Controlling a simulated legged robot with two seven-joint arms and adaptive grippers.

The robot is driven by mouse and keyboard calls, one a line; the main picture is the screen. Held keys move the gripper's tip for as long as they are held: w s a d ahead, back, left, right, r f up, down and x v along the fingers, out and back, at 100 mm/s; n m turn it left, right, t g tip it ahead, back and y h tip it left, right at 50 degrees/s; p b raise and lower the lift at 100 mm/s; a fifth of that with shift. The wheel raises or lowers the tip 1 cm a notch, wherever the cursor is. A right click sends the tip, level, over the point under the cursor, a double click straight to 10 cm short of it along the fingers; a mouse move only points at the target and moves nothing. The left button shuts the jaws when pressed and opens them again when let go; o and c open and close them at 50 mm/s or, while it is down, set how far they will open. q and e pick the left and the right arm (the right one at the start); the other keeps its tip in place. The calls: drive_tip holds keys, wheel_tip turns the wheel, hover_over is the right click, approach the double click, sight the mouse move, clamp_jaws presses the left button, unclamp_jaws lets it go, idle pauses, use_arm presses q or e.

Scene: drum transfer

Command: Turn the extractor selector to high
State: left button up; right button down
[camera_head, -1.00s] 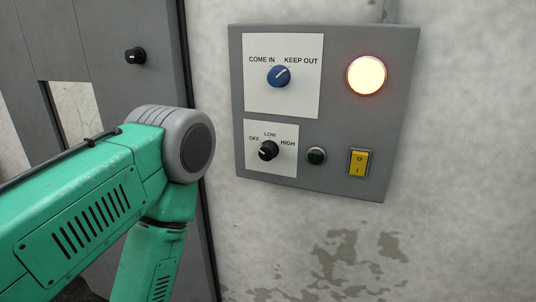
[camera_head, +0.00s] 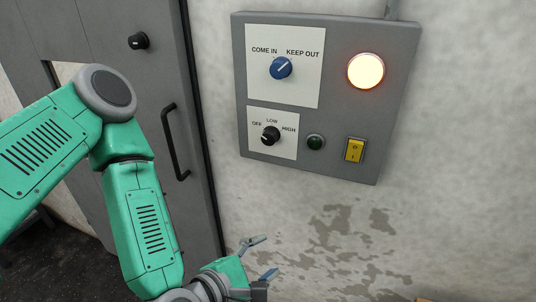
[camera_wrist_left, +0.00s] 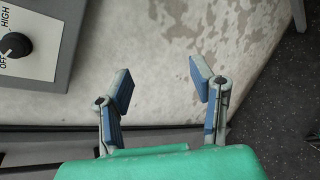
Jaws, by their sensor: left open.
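The extractor selector is a black knob (camera_head: 270,136) on a white plate marked OFF, LOW and HIGH, low on the grey wall panel. Its pale pointer mark is on the left side, toward OFF. In the left wrist view the knob (camera_wrist_left: 16,45) shows at the upper left edge. My left gripper (camera_head: 264,257) is below the panel in front of the wall, apart from the knob. In the left wrist view the gripper (camera_wrist_left: 160,78) is open, with nothing between its blue-padded fingers. My right gripper is not in view.
The panel (camera_head: 400,100) also bears a blue knob (camera_head: 280,68) turned toward KEEP OUT, a lit round lamp (camera_head: 366,71), a dark green indicator (camera_head: 315,142) and a yellow rocker switch (camera_head: 355,150). A grey door (camera_head: 155,75) with a black handle (camera_head: 172,140) stands left.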

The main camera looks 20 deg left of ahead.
sight(267, 141)
use_arm(q)
drive_tip(key=w+a+r+n+t+y+p, duration=0.1)
drive_tip(key=w+a+r+n+t+y, duration=0.15)
drive_tip(key=r+n, duration=0.4)
drive_tip(key=w+a+r+n+t+y+p, duration=0.1)
drive_tip(key=w+a+r+n+t+y, duration=0.15)
drive_tip(key=r+n, duration=0.45)
drive_tip(key=shift+m, duration=0.25)
drive_tip(key=w, duration=0.8)
drive_tip(key=w+a+r, duration=0.1)
drive_tip(key=w, duration=0.3)
drive_tip(key=shift+w, duration=0.75)
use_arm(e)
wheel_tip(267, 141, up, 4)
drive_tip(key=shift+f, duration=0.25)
use_arm(q)
drive_tip(key=c, duration=1.1)
